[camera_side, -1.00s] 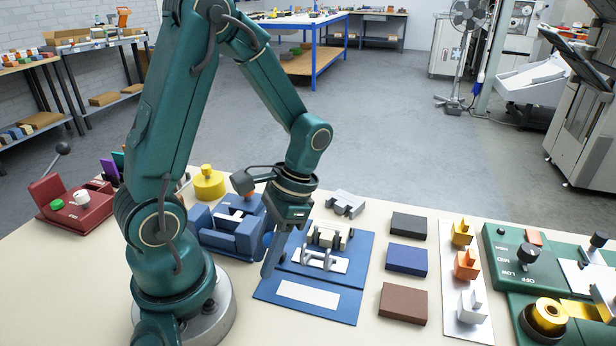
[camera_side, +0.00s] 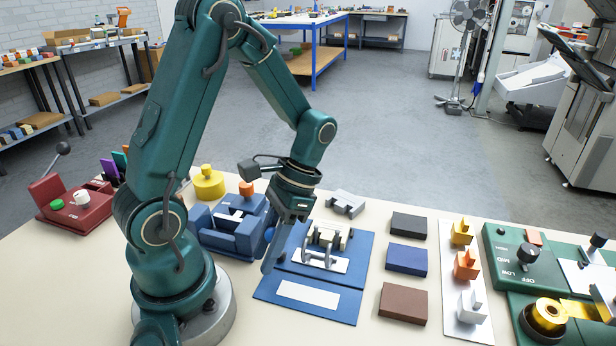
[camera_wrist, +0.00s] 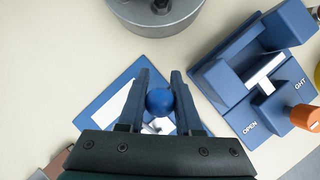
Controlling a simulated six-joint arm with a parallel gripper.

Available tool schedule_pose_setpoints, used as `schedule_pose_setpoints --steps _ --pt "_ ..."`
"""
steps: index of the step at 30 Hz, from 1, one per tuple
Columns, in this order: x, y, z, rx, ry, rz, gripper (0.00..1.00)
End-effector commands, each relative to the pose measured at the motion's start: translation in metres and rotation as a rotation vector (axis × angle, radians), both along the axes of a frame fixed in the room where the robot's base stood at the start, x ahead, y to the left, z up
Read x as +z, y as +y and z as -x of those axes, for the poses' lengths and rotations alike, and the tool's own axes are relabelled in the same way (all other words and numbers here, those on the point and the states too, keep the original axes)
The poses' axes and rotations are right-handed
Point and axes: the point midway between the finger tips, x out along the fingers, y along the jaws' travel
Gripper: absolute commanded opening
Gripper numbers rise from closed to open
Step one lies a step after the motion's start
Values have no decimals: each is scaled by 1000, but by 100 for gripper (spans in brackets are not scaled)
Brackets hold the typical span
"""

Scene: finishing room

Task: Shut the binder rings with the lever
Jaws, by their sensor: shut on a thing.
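The blue binder (camera_side: 347,283) lies open on the table, with a white label on its front cover. Its metal ring mechanism (camera_side: 322,258) shows grey ring arches; I cannot tell whether their tips meet. My gripper (camera_side: 270,258) points down at the binder's left edge. In the wrist view my gripper (camera_wrist: 159,85) is shut on a round blue knob (camera_wrist: 160,101), taken to be the lever's knob. The knob also shows beside the finger in the side view (camera_side: 269,235). The lever's shaft is mostly hidden by the fingers. In the wrist view the fingers and knob cover much of the binder.
A blue fixture marked OPEN (camera_wrist: 245,85), with an orange knob (camera_wrist: 305,117), stands close beside the gripper. A grey metal part (camera_side: 345,203) lies behind the binder. Black, blue and brown blocks (camera_side: 403,303) lie to its right. Bare table separates them.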

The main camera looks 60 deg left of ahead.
Motion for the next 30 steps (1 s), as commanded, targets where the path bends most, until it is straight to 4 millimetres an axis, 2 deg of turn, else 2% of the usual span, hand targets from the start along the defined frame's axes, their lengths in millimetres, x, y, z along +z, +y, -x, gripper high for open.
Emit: schedule_pose_setpoints --steps 18,30 --pt "10 19 -20 6 371 378 0" --pt "11 26 -28 3 516 523 0"
